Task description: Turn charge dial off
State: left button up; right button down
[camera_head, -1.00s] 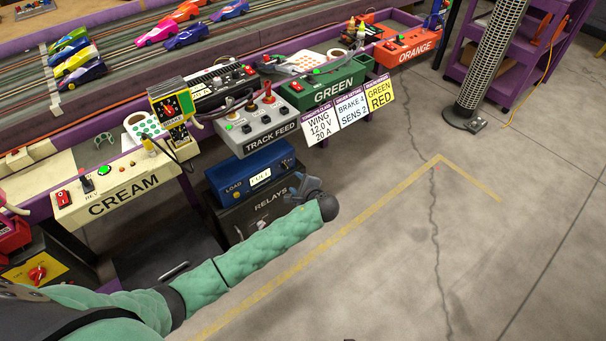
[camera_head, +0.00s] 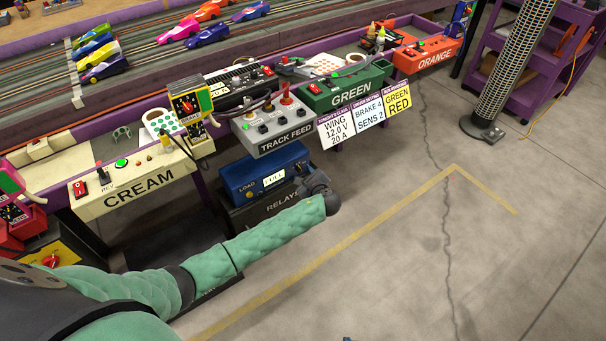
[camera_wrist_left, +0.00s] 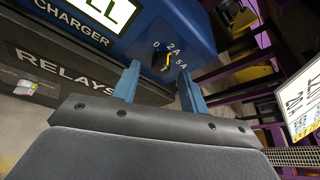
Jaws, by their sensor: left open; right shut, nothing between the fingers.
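The blue charger (camera_head: 240,184), with a lit display (camera_head: 271,181), stands under the track feed box. Its charge dial (camera_wrist_left: 167,62) shows in the left wrist view as a dark knob with a yellow mark, with 0, 2A and 5A printed around it. Which figure the mark points at is unclear. My left gripper (camera_head: 316,180) is at the charger's right front; in the left wrist view its two blue fingers (camera_wrist_left: 159,86) are apart, with the dial beyond the gap and nothing between them. Only a small blue tip of my right gripper (camera_head: 347,339) shows at the bottom edge.
A dark relays box (camera_head: 245,214) sits under the charger. The track feed box (camera_head: 268,128) and hanging cards (camera_head: 367,112) are above. Cream (camera_head: 135,190) and green (camera_head: 345,92) boxes line the bench edge.

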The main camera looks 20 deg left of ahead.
pick_arm(q)
jog(key=shift+w+a+f, duration=0.2)
jog(key=shift+w+a, duration=0.25)
jog(key=shift+w, duration=0.1)
grip_shut()
